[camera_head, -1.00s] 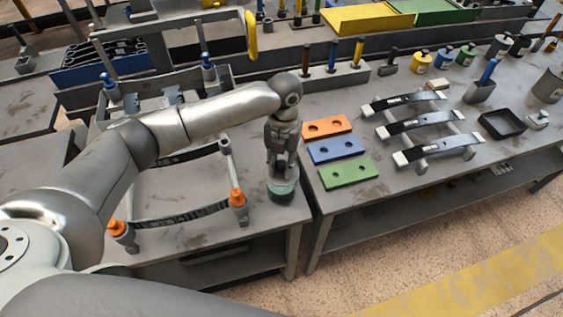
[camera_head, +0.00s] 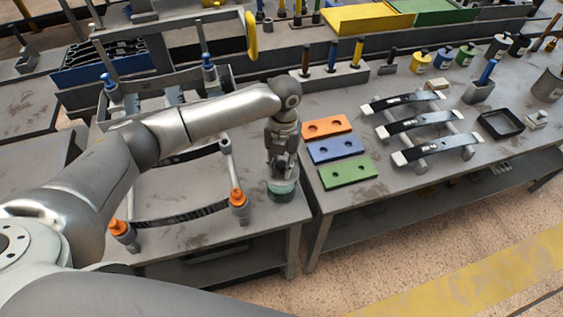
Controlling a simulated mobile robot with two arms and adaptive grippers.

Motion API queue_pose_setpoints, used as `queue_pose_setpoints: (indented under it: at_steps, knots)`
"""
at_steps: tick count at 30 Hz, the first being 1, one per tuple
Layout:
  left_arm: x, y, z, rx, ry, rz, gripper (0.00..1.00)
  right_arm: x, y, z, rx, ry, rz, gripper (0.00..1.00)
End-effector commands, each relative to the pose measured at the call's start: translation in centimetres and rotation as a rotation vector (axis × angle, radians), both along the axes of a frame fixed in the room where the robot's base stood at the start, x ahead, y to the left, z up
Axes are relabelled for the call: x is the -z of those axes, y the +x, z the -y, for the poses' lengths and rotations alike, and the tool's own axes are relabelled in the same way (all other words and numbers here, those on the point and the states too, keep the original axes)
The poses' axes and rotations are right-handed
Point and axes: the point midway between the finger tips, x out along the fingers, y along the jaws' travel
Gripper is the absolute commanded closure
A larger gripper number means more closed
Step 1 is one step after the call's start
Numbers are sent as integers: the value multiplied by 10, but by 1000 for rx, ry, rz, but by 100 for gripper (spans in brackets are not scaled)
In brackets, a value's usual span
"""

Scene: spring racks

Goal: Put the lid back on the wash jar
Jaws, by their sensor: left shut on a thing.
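The wash jar (camera_head: 283,192) is a squat, greenish, see-through jar at the right front of the left table. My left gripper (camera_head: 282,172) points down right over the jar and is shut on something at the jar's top. That thing looks like the lid, but the fingers hide most of it, and I cannot tell whether it is seated on the rim. My right gripper is not in view.
Left of the jar stands a frame with orange-capped posts (camera_head: 238,198) and dark leaf springs. On the right table lie orange, blue and green two-hole plates (camera_head: 347,172), a spring rack (camera_head: 422,130) and a black tray (camera_head: 501,124).

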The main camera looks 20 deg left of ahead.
Motion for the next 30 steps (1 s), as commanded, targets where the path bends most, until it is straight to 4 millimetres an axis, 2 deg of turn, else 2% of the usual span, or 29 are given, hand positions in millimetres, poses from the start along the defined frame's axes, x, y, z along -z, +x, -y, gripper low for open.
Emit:
queue_pose_setpoints:
  at_steps: [9,10,15,23,27,30]
  knots:
    - [0,0,0,0,0,0,99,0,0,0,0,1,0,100]
    - [0,0,0,0,0,0,74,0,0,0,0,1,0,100]
    - [0,0,0,0,0,0,52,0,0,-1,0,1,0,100]
    - [0,0,0,0,0,-1,48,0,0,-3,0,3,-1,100]
    - [0,0,0,0,0,-1,31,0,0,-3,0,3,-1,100]
    - [0,0,0,0,0,-1,28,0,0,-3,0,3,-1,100]
